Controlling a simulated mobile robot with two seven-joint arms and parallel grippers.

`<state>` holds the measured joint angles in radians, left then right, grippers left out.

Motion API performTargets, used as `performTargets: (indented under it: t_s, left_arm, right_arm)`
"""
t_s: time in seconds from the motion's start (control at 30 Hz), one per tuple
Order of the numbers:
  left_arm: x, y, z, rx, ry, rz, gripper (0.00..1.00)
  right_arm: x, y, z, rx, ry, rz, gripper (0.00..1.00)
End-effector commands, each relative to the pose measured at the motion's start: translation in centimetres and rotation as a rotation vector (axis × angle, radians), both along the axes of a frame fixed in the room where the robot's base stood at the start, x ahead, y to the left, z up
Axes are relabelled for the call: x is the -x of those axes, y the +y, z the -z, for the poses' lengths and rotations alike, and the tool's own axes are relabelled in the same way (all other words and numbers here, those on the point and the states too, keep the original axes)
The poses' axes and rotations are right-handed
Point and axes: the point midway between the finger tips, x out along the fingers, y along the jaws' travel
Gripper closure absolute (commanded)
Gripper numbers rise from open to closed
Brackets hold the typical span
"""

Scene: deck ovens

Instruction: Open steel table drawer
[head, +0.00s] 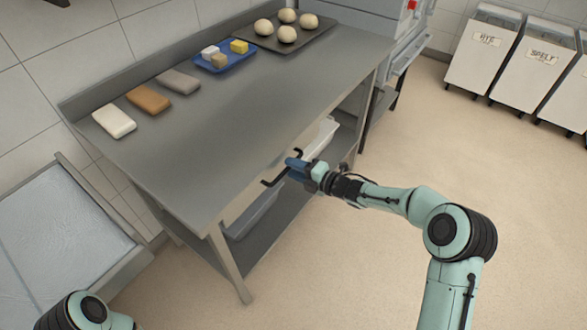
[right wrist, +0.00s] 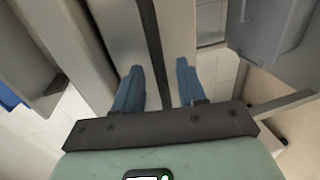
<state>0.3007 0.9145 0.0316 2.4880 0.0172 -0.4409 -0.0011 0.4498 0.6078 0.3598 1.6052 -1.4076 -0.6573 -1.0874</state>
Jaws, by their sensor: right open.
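The steel table (head: 265,110) stands against the wall, its front long edge facing my right arm. A black bar handle (head: 270,183) juts out under that edge; the drawer front behind it is mostly hidden by the tabletop and gripper. My right gripper (head: 294,166) is at the handle. In the right wrist view the dark handle bar (right wrist: 153,45) runs between the two blue fingers of the open gripper (right wrist: 157,82), with a gap on each side. I cannot tell how far the drawer stands out. My left gripper is out of view; only part of that arm shows at bottom left.
On the tabletop are three blocks, a blue tray (head: 225,64) of small pieces and a dark tray (head: 318,35) of dough balls. Bins stand on the lower shelf (head: 268,228).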

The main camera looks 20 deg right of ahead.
Motion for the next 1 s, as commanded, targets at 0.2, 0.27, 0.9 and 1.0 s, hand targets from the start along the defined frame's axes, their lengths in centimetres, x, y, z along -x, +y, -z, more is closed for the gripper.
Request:
performTargets:
  t_s: [0.2, 0.27, 0.9, 1.0]
  left_arm:
    - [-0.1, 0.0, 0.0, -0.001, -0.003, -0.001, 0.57]
    - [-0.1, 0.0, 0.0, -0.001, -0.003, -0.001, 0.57]
    - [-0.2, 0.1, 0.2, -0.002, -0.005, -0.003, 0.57]
    - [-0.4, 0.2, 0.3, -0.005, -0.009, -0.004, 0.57]
  right_arm:
    - [-0.5, 0.4, 0.1, -0.001, 0.001, 0.000, 0.60]
    - [-0.5, 0.4, 0.1, -0.001, 0.001, 0.000, 0.60]
    - [0.4, -0.4, 0.1, 0.000, 0.001, 0.002, 1.00]
    - [1.4, -1.2, 0.1, 0.001, 0.002, 0.003, 1.00]
